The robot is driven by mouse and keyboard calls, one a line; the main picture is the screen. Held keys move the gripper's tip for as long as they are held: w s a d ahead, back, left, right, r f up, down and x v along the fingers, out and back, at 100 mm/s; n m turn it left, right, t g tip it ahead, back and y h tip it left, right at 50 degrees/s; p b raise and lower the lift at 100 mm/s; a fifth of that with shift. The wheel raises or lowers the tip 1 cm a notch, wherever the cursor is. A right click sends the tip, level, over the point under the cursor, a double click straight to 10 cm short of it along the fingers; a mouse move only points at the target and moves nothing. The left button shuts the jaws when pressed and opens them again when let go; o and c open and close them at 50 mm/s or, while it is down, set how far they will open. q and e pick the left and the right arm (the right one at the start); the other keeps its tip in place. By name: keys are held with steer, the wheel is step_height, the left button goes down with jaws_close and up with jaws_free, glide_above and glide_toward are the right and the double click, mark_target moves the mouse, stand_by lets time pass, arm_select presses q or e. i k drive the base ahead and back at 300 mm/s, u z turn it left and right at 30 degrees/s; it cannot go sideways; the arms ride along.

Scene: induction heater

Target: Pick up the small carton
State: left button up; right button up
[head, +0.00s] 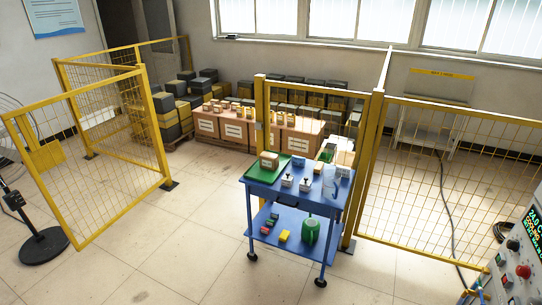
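A small tan carton (268,159) with a pale label sits on a green tray (260,172) at the left end of the blue cart's top. It stands upright and nothing is touching it from above. Neither of my grippers is in the head view.
The blue cart (284,198) also holds small white items, a clear bottle (330,180) and, on its lower shelf, a green can (310,231). Yellow mesh fencing (450,170) stands behind and right; a fence gate (95,160) stands left. A control panel (520,265) is lower right.

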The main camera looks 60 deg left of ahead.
mark_target(269, 160)
steer(key=u, duration=0.6)
steer(key=i, duration=1.25)
steer(key=u, duration=1.05)
